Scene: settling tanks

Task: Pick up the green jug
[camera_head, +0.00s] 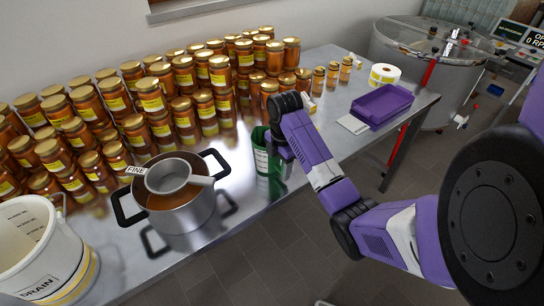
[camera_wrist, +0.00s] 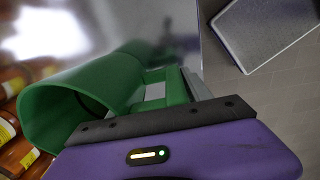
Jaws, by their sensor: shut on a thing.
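The green jug (camera_head: 261,162) stands upright near the front edge of the steel table, to the right of the steel pot. My gripper (camera_head: 277,150) is at the jug's right side and hides part of it in the head view. In the wrist view the green jug (camera_wrist: 85,95) fills the left and middle, with its open rim at the left. My gripper (camera_wrist: 165,115) is shut on the jug there; the exact grip point is partly hidden by the dark finger. I cannot tell whether the jug's base touches the table.
A steel pot (camera_head: 183,212) with a strainer stands left of the jug. Many honey jars (camera_head: 150,100) crowd the table behind. A white bucket (camera_head: 35,245) is at the front left. A purple tray (camera_head: 382,104) and a label roll (camera_head: 384,75) lie at the right.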

